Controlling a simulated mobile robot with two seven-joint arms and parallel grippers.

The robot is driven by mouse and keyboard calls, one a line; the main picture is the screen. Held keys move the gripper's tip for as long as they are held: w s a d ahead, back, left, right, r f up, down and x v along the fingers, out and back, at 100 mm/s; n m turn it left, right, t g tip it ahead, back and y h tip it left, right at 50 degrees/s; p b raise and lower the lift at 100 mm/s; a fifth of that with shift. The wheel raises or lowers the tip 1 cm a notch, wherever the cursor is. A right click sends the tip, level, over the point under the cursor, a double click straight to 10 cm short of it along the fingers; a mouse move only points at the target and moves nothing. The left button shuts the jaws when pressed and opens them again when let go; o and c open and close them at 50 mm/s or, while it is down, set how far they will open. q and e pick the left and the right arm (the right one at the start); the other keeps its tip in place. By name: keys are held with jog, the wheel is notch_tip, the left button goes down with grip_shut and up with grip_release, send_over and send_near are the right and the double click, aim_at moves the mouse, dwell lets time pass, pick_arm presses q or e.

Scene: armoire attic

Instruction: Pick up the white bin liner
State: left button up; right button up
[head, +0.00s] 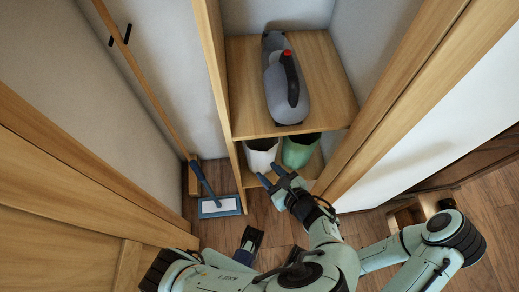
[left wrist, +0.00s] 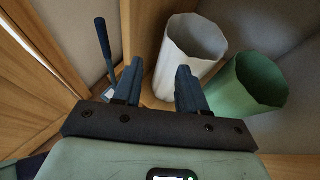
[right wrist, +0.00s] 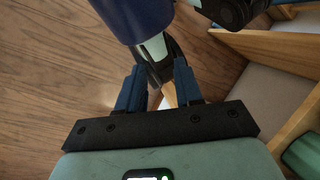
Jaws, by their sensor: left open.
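The white bin liner (head: 260,158) is an open-topped white cylinder standing in the lower compartment, under the wooden shelf. In the left wrist view the white liner (left wrist: 176,68) stands upright, just beyond the right-hand finger. My left gripper (head: 270,176) is open and empty, in front of the liner. Its fingers (left wrist: 158,75) show apart in its own view, with the right one overlapping the liner's lower wall. Whether they touch it I cannot tell. My right gripper (right wrist: 159,72) has its fingers apart over the floor, away from the liner, with parts of my own arm beyond them.
A green bin (head: 298,153) stands right of the white liner. A blue-framed mop (head: 219,207) stands left of the wooden divider (head: 213,65).

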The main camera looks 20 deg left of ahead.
pick_arm(q)
jog(key=shift+t, duration=0.3)
jog(key=shift+w+r+b+x, duration=0.15)
jog(key=shift+b+x, duration=0.45)
jog(key=shift+x, duration=1.5)
jog(key=shift+w+r+b+x, duration=0.1)
jog(key=shift+r+b+x, duration=0.3)
jog(key=shift+x, duration=1.65)
jog(key=shift+w+r+b+x, duration=0.1)
jog(key=shift+b+x, duration=0.65)
jog(key=shift+x, duration=1.35)
jog(key=shift+a, duration=0.1)
jog(key=shift+c, duration=0.3)
